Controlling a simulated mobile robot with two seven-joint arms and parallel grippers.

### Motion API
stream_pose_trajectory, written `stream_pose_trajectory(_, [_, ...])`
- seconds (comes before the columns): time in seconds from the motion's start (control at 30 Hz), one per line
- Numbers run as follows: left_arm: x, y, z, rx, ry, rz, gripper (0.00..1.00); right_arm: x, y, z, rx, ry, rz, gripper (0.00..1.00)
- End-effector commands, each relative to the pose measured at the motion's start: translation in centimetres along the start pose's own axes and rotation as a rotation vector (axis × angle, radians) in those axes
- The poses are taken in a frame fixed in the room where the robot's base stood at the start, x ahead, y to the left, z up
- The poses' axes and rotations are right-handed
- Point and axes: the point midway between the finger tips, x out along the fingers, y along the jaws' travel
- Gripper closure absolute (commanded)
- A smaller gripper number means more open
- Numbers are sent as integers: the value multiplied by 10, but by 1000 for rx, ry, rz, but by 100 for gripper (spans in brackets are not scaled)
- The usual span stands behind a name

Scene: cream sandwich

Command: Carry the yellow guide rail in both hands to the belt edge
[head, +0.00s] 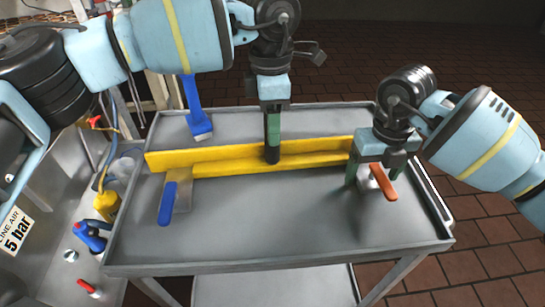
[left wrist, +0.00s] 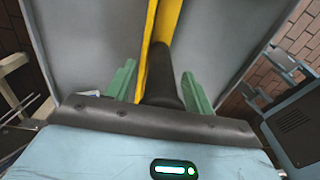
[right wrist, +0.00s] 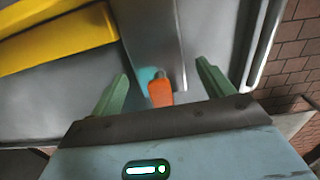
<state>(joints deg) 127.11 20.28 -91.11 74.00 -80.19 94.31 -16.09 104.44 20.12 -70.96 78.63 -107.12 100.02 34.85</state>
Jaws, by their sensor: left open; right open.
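The yellow guide rail (head: 215,161) lies across the grey cart top; it also shows in the left wrist view (left wrist: 168,22) and at upper left in the right wrist view (right wrist: 55,40). A black handle-like piece (left wrist: 163,78) stands at the rail. My left gripper (head: 272,138) is open above the rail, its green fingers on either side of the black piece. My right gripper (head: 373,174) is open near the rail's right end. An orange-handled scraper (right wrist: 160,92) shows between its fingers. The rail's right end is partly hidden in the head view. I cannot make out a belt edge.
A scraper with a blue handle (head: 167,204) lies against the rail's front left. A blue brush (head: 196,112) is behind the rail. A yellow bottle (head: 106,204) and blue tool (head: 89,236) are left of the cart. The cart top's front middle (head: 270,225) is clear.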

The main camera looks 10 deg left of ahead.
Motion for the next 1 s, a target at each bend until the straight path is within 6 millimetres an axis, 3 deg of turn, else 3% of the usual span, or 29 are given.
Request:
stream_pose_trajectory(0.3, [1,0,0,0,-1,1,50,1,0,0,0,0,0,23])
stream_pose_trajectory(0.7, [1,0,0,0,-1,1,100,1,0,0,0,0,0,75])
stream_pose_trajectory(0.9, [1,0,0,0,-1,1,100,1,0,0,0,0,0,100])
stream_pose_trajectory(1.0, [1,0,0,0,-1,1,100,1,0,0,0,0,0,100])
